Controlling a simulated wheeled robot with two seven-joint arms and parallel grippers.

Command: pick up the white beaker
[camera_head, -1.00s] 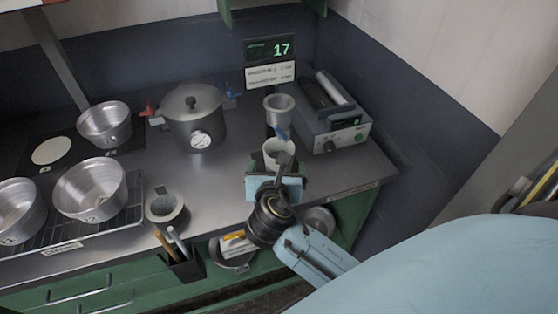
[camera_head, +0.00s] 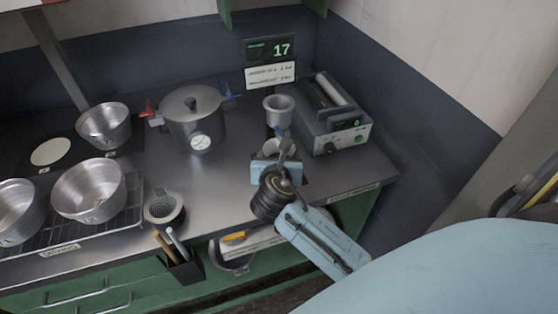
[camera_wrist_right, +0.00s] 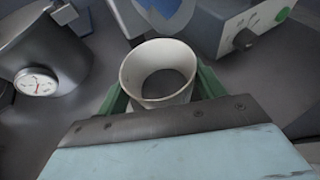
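The white beaker (camera_head: 269,148) stands on the metal counter in front of the small metal cup on its stand, partly hidden by my right gripper in the head view. In the right wrist view the beaker (camera_wrist_right: 158,77) shows its round mouth and looks empty. My right gripper (camera_head: 277,160) is at the beaker, with its green fingers (camera_wrist_right: 160,92) on either side of it. The fingers look open around the beaker, close to its wall; whether they touch it is not clear. My left gripper is not in view.
A lidded pot with a gauge (camera_head: 196,117) stands left of the beaker. A grey device (camera_head: 337,125) stands to the right, and a metal cup (camera_head: 279,104) behind. Metal pans (camera_head: 90,190) sit on a rack at left. A mortar (camera_head: 163,208) is near the front edge.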

